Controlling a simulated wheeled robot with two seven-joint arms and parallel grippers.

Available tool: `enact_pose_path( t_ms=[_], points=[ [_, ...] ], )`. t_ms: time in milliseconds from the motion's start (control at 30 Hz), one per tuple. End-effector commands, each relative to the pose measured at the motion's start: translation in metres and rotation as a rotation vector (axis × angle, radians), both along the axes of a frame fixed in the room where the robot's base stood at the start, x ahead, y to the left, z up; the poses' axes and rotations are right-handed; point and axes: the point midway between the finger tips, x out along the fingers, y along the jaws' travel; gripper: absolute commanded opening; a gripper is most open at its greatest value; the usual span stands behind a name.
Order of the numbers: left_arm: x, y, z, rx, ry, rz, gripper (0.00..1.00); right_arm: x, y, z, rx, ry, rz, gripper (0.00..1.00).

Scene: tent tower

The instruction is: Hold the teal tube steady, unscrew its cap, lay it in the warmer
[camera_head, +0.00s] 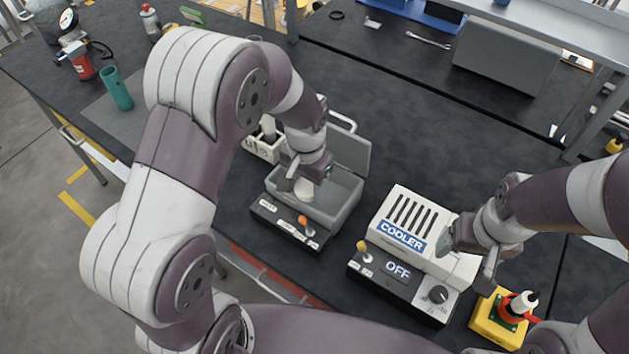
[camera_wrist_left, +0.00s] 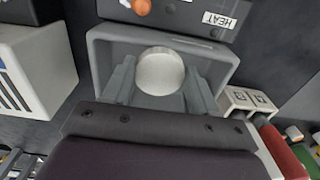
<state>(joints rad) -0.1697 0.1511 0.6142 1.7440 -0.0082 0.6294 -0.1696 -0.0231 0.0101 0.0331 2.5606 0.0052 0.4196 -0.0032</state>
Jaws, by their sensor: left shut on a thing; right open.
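The teal tube (camera_head: 118,90) stands upright on a grey mat at the far left, well apart from both grippers; its top looks open, with no cap visible. The warmer (camera_head: 342,217) is a grey box with its lid raised and an orange switch in front. My left gripper (camera_head: 303,178) is over the box opening, shut on a white round piece (camera_wrist_left: 160,71) that looks like a cap. The piece is inside or just above the box; I cannot tell whether it touches the floor. My right gripper (camera_head: 466,256) is open and empty over the cooler's right side.
The white cooler (camera_head: 396,250), display reading OFF, stands right of the warmer. A small white rack (camera_head: 256,149) sits behind the warmer's left side. The dark table behind the cooler is clear.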

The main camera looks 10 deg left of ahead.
Motion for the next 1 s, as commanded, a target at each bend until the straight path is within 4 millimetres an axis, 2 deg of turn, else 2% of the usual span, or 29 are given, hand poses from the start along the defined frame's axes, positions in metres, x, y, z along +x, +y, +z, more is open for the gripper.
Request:
enact_pose_path(
  t_ms=[100, 267, 500, 900, 933, 1000],
  points=[
    [0.019, -0.004, -0.011, 0.001, 0.002, 0.000, 0.25, 0.000, 0.000, 0.004, 0.000, 0.000, 0.000, 0.81],
    [0.031, -0.006, -0.020, 0.000, 0.001, 0.000, 0.25, 0.000, 0.000, 0.006, 0.000, 0.000, 0.000, 0.81],
    [0.032, -0.006, -0.057, 0.000, 0.003, 0.000, 0.25, 0.000, 0.000, 0.014, 0.000, 0.000, 0.000, 0.81],
    [0.032, -0.006, -0.065, 0.000, 0.000, 0.000, 0.25, 0.000, 0.000, 0.010, 0.000, 0.000, 0.000, 0.81],
    [0.032, -0.006, -0.063, 0.000, -0.001, 0.000, 0.67, 0.000, 0.000, 0.011, 0.000, 0.000, 0.000, 0.81],
    [0.032, -0.006, -0.063, 0.000, 0.000, 0.000, 0.83, 0.000, 0.000, 0.011, 0.000, 0.000, 0.000, 0.81]
  ],
)
